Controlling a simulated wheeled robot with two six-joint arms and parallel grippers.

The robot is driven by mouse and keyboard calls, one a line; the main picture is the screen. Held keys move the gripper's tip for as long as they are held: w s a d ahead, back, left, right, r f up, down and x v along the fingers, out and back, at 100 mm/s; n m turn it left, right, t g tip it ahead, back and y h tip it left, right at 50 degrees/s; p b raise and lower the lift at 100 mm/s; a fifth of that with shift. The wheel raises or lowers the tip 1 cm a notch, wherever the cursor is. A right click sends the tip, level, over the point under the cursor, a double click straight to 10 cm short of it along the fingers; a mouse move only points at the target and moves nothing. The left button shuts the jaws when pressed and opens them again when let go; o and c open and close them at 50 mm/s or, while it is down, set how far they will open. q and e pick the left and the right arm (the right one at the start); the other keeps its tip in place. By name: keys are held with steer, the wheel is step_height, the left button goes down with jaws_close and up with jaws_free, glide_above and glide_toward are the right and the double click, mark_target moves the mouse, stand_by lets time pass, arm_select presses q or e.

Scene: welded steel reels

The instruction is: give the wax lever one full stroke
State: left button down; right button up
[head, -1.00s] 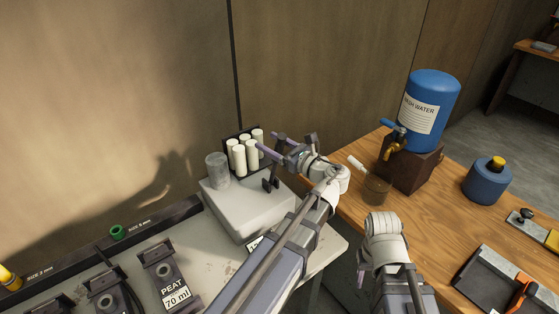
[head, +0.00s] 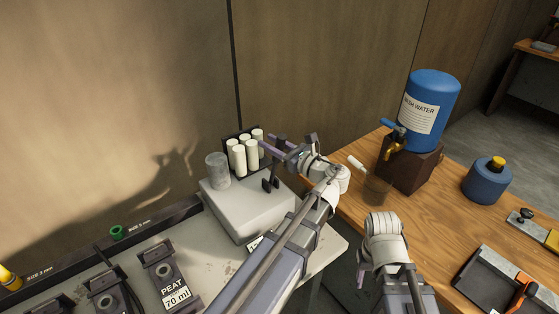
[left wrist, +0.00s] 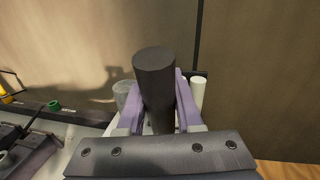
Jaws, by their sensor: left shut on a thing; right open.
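The wax lever has a dark round handle (left wrist: 155,85), which stands upright between the purple fingers of my left gripper (left wrist: 158,110). In the head view the left gripper (head: 272,147) is shut on the lever's dark upper end (head: 281,140), above the pale grey box (head: 245,212). A black bracket (head: 270,183) sits on the box's right side; the gripper and arm hide part of the lever. Several cream wax sticks (head: 238,160) stand in a dark holder behind. My right gripper (head: 363,270) is partly seen low in the head view, open, away from the lever.
A grey cylinder (head: 217,170) stands on the box left of the sticks. A blue wash-water tank (head: 432,100) with a tap and a glass (head: 377,188) stand on the wooden table (head: 450,222) at right. A PEAT dispenser (head: 163,272) is at lower left.

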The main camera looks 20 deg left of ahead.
arm_select(q)
steer(key=c, duration=0.7)
jaws_free()
steer(key=shift+c, duration=0.2)
steer(key=shift+r, duration=0.15)
steer(key=shift+d+r+p, duration=0.1)
steer(key=shift+r+p, duration=0.8)
steer(key=shift+p, duration=0.15)
jaws_close()
steer(key=shift+f, duration=0.1)
